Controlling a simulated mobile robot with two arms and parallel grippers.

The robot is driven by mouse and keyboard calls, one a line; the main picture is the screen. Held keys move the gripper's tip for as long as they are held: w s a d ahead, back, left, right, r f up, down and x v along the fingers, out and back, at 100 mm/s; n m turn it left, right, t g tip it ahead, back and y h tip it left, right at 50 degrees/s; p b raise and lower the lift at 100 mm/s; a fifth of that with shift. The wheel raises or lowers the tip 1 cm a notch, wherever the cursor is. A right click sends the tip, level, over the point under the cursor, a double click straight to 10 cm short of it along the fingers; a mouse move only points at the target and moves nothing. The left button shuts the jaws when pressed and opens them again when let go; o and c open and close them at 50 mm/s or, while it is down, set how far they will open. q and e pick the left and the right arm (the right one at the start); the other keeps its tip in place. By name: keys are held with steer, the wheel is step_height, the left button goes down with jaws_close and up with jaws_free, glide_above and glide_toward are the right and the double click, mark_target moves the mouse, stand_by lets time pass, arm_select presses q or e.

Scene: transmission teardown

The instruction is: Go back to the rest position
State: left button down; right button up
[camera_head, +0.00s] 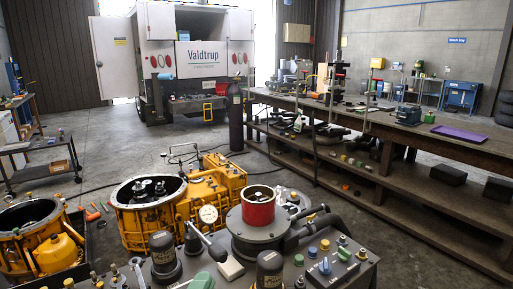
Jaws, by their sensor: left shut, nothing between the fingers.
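My left gripper is shut and empty. It is hard to tell apart from the dark and metal fittings low in the picture, so I cannot place its fingertips exactly. My right gripper does not show. A dark grey transmission housing (318,262) fills the lower middle of the picture, close to me. A red ring-shaped part (258,207) stands upright on top of it.
Yellow housings (215,186) stand on the floor behind, with another yellow casing (57,253) at the left. A long workbench (440,143) with tools runs along the right. A white truck (200,60) is at the back.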

arm_select(q)
steer(key=s+a+f+n+g+y, duration=0.1)
steer(key=s+a+f+n+g, duration=0.1)
steer(key=f, duration=0.3)
steer(key=s+a+f+n+g+y, duration=0.2)
steer(key=s+a+f+n+g, duration=0.1)
steer(key=f+n, duration=0.1)
steer(key=s+a+f+n+g+y, duration=0.2)
steer(key=s+a+f+n+g, duration=0.1)
steer(key=f, duration=0.2)
steer(key=shift+f, duration=0.3)
steer(key=s+a+f+n+g, duration=0.1)
steer(key=s+f+n+g, duration=0.1)
steer(key=s+f+g, duration=0.35)
steer(key=s+a+f+n+g, duration=0.2)
steer(key=s+n, duration=0.1)
steer(key=s, duration=0.5)
step_height(320, 180, down, 28)
steer(key=s+g, duration=0.2)
steer(key=s+a+f+g, duration=0.1)
steer(key=s+a+f, duration=0.1)
steer(key=s+f, duration=1.2)
steer(key=shift+s+a+m, duration=0.3)
steer(key=shift+s, duration=0.45)
